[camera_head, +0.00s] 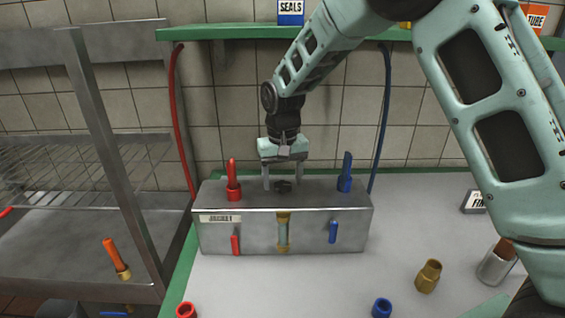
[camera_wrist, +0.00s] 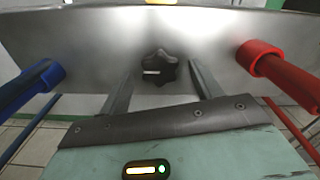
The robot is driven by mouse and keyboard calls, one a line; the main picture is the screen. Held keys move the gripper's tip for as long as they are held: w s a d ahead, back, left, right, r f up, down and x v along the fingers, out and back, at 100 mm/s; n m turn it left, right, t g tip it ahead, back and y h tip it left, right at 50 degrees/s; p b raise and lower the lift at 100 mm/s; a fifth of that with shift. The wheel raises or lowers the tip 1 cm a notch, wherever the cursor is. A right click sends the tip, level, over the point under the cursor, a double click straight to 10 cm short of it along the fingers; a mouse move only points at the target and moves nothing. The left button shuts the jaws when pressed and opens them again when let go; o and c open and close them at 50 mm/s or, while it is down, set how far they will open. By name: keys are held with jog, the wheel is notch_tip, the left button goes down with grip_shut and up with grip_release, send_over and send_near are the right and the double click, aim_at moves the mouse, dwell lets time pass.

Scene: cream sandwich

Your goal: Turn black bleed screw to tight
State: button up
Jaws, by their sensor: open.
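The black bleed screw (camera_head: 283,186) is a small dark knob on top of the grey metal block (camera_head: 215,242), between a red valve and a blue valve. In the wrist view the screw (camera_wrist: 159,67) is a lobed black knob with a short white mark on its left side. My gripper (camera_head: 282,186) points down over the block, with one finger on each side of the screw. In the wrist view my gripper (camera_wrist: 158,82) is open, its two fingers spread and apart from the knob. How tight the screw is cannot be told.
The red valve (camera_head: 233,188) and blue valve (camera_head: 346,178) stand close on either side. Red and blue hoses rise behind. A brass fitting (camera_head: 428,276), a blue cap (camera_head: 381,308) and a red cap (camera_head: 186,310) lie on the counter. A metal rack (camera_head: 110,200) stands left.

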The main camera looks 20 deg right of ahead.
aim_at(283, 184)
notch_tip(283, 184, up, 17)
jog(key=b, duration=0.2)
jog(key=shift+r, duration=0.1)
dwell(0.5)
jog(key=s+a+f+n, duration=0.2)
jog(key=s+a+f, duration=0.1)
jog(key=s, duration=0.5)
jog(key=s+a+f+n+y, duration=0.1)
jog(key=s+a+f+n, duration=0.15)
jog(key=s, duration=0.65)
jog(key=s+a+f+n, duration=0.2)
jog(key=s+a+f, duration=0.15)
jog(key=s, duration=0.45)
jog(key=s+d+f+n, duration=0.2)
jog(key=s+f, duration=0.2)
jog(key=s, duration=0.4)
jog(key=shift+s+d+f, duration=0.35)
jog(key=shift+s, duration=0.05)
